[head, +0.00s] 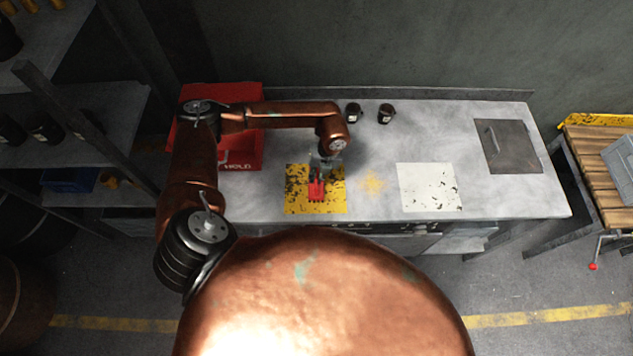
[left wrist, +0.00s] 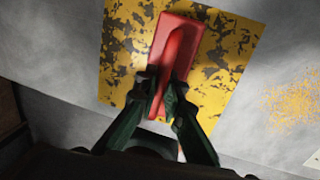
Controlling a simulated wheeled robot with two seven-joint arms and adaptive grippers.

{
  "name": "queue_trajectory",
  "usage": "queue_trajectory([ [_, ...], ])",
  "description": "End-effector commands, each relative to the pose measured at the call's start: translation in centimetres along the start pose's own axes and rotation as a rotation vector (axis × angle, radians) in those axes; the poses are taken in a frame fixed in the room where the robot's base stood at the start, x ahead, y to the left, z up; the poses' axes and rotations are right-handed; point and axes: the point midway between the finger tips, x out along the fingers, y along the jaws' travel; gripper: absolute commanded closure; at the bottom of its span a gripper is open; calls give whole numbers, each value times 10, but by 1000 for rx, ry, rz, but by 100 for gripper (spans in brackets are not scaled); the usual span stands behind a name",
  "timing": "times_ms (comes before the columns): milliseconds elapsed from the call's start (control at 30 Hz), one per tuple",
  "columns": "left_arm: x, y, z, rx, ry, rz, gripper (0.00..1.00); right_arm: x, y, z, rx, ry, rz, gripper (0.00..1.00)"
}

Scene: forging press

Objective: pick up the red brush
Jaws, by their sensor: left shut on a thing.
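The red brush (head: 316,190) is on the worn yellow patch (head: 296,203) of the grey bench in the head view. In the left wrist view the brush (left wrist: 180,36) shows as a red block with a raised red handle along its top. My left gripper (head: 321,170) comes down over the brush from above. In the left wrist view the fingers of my left gripper (left wrist: 162,95) are closed on the handle, one on each side. I cannot tell whether the brush touches the bench. My right gripper is not in view.
A red bin (head: 240,150) marked HOLD stands at the bench's left. Two dark cups (head: 385,113) stand at the back. A worn white patch (head: 429,187) and a dark plate (head: 507,146) with a handle lie to the right. Bare bench lies between them.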

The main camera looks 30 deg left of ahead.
Motion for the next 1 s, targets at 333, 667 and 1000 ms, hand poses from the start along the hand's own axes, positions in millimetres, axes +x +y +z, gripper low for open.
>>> queue_trajectory([
  [333, -6, 1, 1, 0, -1, -1, 100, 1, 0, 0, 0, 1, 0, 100],
  [667, -54, -8, -8, 6, -4, -5, 100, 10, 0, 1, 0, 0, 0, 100],
  [1000, -122, -62, -42, 6, -3, -3, 100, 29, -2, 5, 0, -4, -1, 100],
])
